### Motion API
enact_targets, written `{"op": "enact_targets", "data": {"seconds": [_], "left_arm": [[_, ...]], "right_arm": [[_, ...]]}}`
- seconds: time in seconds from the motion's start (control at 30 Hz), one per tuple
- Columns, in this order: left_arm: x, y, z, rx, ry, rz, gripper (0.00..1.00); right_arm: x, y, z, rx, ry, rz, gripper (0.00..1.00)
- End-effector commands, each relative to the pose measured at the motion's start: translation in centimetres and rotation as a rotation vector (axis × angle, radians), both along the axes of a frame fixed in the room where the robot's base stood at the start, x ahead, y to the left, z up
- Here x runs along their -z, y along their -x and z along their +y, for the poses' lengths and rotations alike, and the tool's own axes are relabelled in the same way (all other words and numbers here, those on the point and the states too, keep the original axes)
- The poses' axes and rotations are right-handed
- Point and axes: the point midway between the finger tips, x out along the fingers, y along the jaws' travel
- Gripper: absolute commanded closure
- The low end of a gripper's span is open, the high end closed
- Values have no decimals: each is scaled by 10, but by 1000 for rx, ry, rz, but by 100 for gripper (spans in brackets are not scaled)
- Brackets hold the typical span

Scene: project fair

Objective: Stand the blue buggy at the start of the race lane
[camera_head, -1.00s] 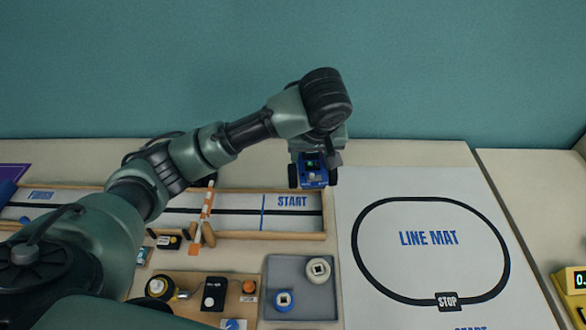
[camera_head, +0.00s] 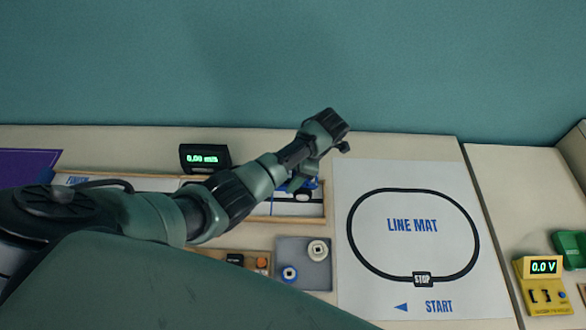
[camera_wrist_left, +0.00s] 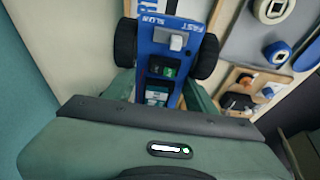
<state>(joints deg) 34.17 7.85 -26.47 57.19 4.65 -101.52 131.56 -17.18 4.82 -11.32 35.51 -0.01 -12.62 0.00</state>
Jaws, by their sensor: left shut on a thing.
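The blue buggy (camera_head: 310,183) is partly hidden under my left arm at the right-hand end of the race lane (camera_head: 285,209) in the head view. In the left wrist view the buggy (camera_wrist_left: 160,47) shows its blue deck, dark wheels and a grey switch marked slow and fast. My left gripper (camera_head: 305,178) is shut on the buggy, over the lane's start end. Part of the lane's blue START lettering shows beside the buggy in the wrist view. I cannot tell whether the wheels touch the lane. My right gripper is out of view.
A speed display (camera_head: 205,158) stands behind the lane. A grey tray (camera_head: 318,277) with two round spools lies in front of the lane's end. The line mat (camera_head: 410,255) lies clear to the right. A yellow meter (camera_head: 543,285) stands at far right.

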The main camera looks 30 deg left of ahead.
Motion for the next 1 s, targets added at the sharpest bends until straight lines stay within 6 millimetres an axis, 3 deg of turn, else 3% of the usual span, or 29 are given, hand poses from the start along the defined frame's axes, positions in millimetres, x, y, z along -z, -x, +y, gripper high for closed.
{"op": "enact_targets", "data": {"seconds": [0.27,0.73,1.0], "left_arm": [[10,5,0,-24,0,-2,90],[48,5,0,-22,-2,-3,90],[57,5,0,-22,0,-2,90]], "right_arm": [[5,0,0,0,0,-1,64],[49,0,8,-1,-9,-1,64],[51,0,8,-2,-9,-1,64]]}}
